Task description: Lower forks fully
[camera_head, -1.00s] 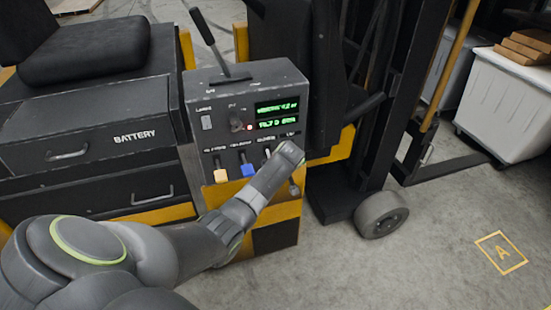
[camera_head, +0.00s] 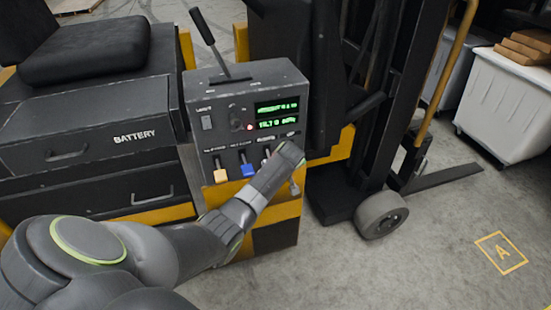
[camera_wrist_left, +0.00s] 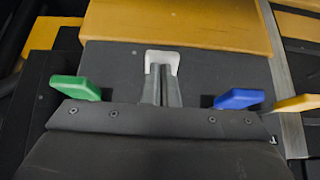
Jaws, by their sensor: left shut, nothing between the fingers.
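The forklift's control box (camera_head: 245,105) has a row of levers on its front. An orange-yellow lever (camera_head: 221,175) and a blue lever (camera_head: 247,169) show clearly. The wrist view shows a green lever (camera_wrist_left: 75,88), the blue lever (camera_wrist_left: 239,99) and a pale lever knob (camera_wrist_left: 162,58) between them. My left gripper (camera_wrist_left: 162,88) is shut and empty, its tips at the pale knob; I cannot tell whether they touch. It also shows at the box's right side in the head view (camera_head: 287,160). A black fork (camera_head: 440,177) sticks out low over the floor. The right gripper is not in view.
A white tote (camera_head: 503,98) with brown boards on top stands behind the fork. The mast (camera_head: 385,100) and a wheel (camera_head: 381,214) are right of the box. A seat (camera_head: 85,50) is at left. The floor around the yellow A mark (camera_head: 501,253) is clear.

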